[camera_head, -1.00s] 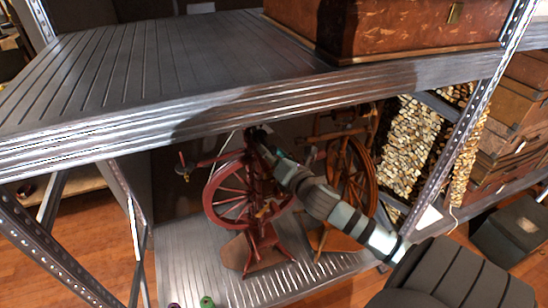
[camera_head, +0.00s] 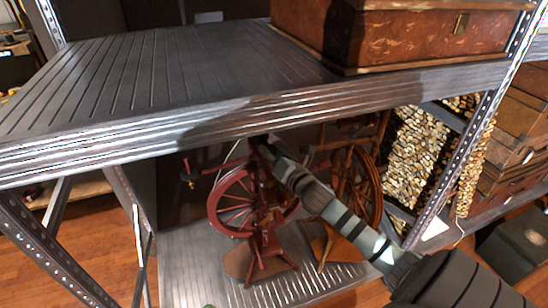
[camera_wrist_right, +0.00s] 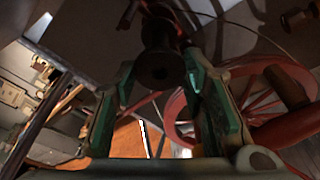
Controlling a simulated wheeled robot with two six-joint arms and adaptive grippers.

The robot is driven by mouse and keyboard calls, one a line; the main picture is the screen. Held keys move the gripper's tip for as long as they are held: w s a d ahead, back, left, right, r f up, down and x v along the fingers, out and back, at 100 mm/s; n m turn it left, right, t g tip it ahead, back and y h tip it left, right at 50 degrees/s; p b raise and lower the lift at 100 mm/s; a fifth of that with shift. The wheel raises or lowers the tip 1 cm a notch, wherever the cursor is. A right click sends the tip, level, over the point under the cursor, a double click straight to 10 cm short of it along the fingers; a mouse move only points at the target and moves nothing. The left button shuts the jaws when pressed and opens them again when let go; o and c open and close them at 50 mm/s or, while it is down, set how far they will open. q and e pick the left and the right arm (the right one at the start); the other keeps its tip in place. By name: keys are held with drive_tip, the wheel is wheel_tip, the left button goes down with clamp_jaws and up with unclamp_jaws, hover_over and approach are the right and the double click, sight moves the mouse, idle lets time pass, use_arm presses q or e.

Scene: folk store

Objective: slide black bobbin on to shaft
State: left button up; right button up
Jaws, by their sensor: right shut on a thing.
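The dark red spinning wheel (camera_head: 213,208) stands on the lower metal shelf. My right gripper (camera_head: 264,146) reaches in from the right to the top of this wheel, just under the upper shelf's front edge. In the right wrist view my right gripper (camera_wrist_right: 158,62) has its green-padded fingers on either side of the black bobbin (camera_wrist_right: 158,72), shut on it. The bobbin's round end faces the camera. Dark red wheel parts show beyond it. I cannot make out the shaft clearly, or whether the bobbin touches it.
The upper shelf (camera_head: 150,85) hangs close above my right gripper and carries a brown chest (camera_head: 400,35). A brown wooden spinning wheel (camera_head: 372,190) stands right behind my right arm.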

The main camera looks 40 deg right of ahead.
drive_tip(key=shift+w+d, duration=0.1)
drive_tip(key=shift+w, duration=0.3)
drive_tip(key=o, duration=0.9)
drive_tip(key=v, duration=1.2)
